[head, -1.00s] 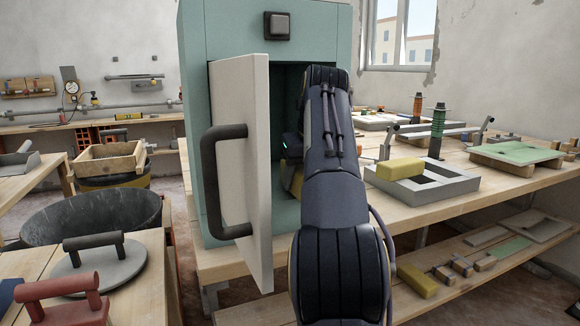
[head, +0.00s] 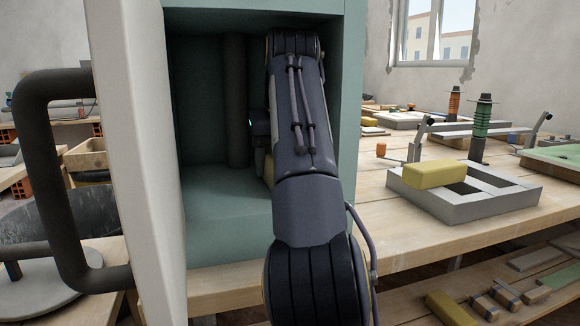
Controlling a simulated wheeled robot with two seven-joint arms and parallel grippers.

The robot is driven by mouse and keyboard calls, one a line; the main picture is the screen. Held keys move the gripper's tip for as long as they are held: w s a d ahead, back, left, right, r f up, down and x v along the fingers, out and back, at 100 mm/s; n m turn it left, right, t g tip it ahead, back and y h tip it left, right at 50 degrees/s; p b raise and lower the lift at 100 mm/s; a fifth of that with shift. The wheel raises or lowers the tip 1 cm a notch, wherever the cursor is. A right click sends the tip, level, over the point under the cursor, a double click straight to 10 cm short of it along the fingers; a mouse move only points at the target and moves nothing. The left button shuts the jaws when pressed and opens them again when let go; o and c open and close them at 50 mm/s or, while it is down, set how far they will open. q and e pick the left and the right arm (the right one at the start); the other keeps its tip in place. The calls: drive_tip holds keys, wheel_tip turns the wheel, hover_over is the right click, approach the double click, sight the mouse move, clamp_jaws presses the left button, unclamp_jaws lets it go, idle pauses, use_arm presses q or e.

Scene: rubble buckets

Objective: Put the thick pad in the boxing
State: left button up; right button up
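A grey boxing (head: 478,212) with open compartments stands on the wooden bench at the right. A yellow block (head: 434,174) lies on its left part, standing above the rim. One arm, seemingly my right, reaches deep into the open teal cabinet (head: 225,215). Its gripper (head: 260,128) is mostly hidden behind the arm; only a dark edge with a small light shows. A pale yellowish thing (head: 268,168) shows in a sliver just below the gripper; I cannot tell whether it is held or whether it is the thick pad. My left gripper is out of view.
The cabinet's white door (head: 145,160) with its dark handle (head: 62,180) stands open at the left. The cabinet's right wall (head: 349,130) is close to the arm. Clamps and a green-ringed post (head: 480,130) stand behind the boxing. The bench front beside the boxing is clear.

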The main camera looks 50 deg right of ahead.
drive_tip(key=shift+s+a+f, duration=0.1)
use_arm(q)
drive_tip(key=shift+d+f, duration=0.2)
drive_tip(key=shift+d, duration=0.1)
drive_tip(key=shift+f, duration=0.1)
use_arm(e)
drive_tip(key=o, duration=1)
drive_tip(key=shift+f, duration=0.1)
